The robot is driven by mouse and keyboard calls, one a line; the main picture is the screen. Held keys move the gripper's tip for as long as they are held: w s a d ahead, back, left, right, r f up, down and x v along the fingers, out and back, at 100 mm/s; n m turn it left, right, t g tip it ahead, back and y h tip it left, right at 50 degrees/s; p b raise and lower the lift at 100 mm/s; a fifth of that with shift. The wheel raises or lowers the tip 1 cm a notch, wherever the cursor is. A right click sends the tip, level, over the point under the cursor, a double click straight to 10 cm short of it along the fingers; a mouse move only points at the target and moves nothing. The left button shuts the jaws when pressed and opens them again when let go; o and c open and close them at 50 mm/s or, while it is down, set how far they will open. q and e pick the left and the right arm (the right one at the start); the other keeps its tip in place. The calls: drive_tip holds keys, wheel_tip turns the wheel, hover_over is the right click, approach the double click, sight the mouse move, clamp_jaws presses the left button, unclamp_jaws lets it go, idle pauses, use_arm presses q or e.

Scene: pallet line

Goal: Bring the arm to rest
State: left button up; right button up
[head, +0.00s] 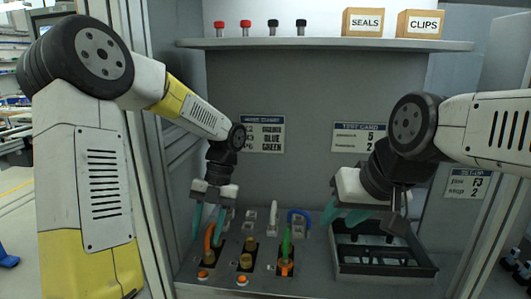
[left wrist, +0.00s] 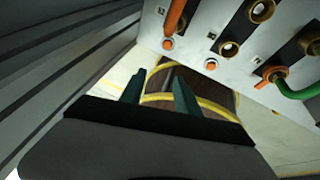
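My left gripper (head: 208,217) hangs fingers-down over the left end of the connector panel (head: 221,272), close to an orange hose (head: 208,238). Its teal fingers are apart. The left wrist view shows the same two fingers (left wrist: 159,92) with a gap between them and nothing held. My right gripper (head: 347,214) is at the right, its teal fingers pointing left and down beside the black tray (head: 385,270). I see no object in it, but its fingers overlap in the view, so their opening is unclear.
The panel bears brass fittings (head: 246,261), orange buttons (head: 242,280), a green hose (head: 287,243) and a blue hose (head: 299,214). A shelf (head: 330,45) above holds boxes labelled SEALS (head: 363,22) and CLIPS (head: 420,24). Grey frame posts stand at both sides.

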use_arm(q)
drive_tip(key=s+r+n+t+h, duration=0.2)
drive_tip(key=s+r+n+t, duration=0.3)
drive_tip(key=n, duration=1.2)
drive_tip(key=s+r+n+t+h, duration=0.2)
drive_tip(key=s+r+n+t, duration=0.3)
drive_tip(key=n, duration=1.3)
wheel_tip(320, 180, up, 3)
drive_tip(key=shift+s+d+f+h, duration=0.15)
drive_tip(key=shift+s+d+h, duration=0.2)
drive_tip(key=shift+s, duration=0.5)
